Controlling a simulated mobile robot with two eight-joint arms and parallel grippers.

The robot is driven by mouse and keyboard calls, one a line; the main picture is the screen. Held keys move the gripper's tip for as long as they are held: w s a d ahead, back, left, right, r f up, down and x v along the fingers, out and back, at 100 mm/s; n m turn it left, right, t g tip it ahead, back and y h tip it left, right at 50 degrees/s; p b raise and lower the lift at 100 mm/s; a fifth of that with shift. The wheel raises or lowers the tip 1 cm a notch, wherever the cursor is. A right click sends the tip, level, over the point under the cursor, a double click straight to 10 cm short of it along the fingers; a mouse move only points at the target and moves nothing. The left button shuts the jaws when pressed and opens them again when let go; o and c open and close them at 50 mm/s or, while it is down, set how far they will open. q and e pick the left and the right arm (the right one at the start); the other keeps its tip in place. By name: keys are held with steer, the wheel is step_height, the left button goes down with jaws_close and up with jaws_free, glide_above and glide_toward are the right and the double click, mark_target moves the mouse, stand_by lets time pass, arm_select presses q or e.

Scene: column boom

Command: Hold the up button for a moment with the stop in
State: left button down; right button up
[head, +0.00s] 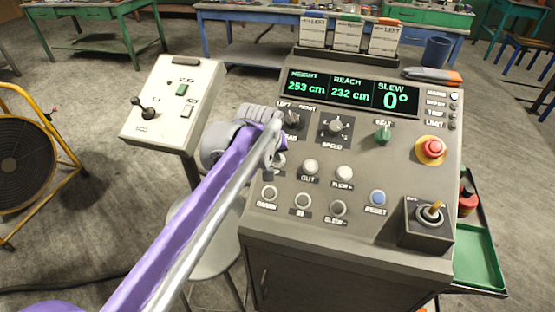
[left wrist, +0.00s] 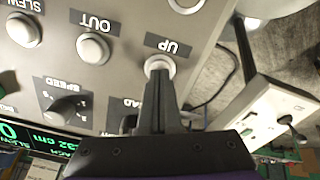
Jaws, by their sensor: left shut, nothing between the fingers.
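The grey control panel (head: 300,225) stands in front of me. My left gripper (head: 277,158) is over the left end of its upper button row and mostly covers the up button there. In the left wrist view the shut, empty fingers (left wrist: 158,80) point at the white up button (left wrist: 160,64), under the label UP. The tips overlap its edge; I cannot tell whether they press it. The red stop button (head: 432,148) sits in a yellow ring at the panel's right; I cannot tell whether it is in. My right gripper is out of view.
The display (head: 348,92) reads height 253 cm, reach 232 cm, slew 0°. Close by are the out button (head: 311,167), the down button (head: 269,193) and the speed knob (head: 335,127). A smaller white panel (head: 172,100) with a lever stands at the left.

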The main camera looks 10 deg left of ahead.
arm_select(q)
steer(key=shift+w+f, duration=0.2)
steer(key=shift+f, duration=0.2)
stand_by(0.4)
steer(key=shift+r, duration=0.15)
stand_by(1.2)
steer(key=shift+p+v, duration=0.55)
steer(key=shift+v, duration=0.25)
step_height(320, 180, up, 6)
steer(key=p, duration=0.4)
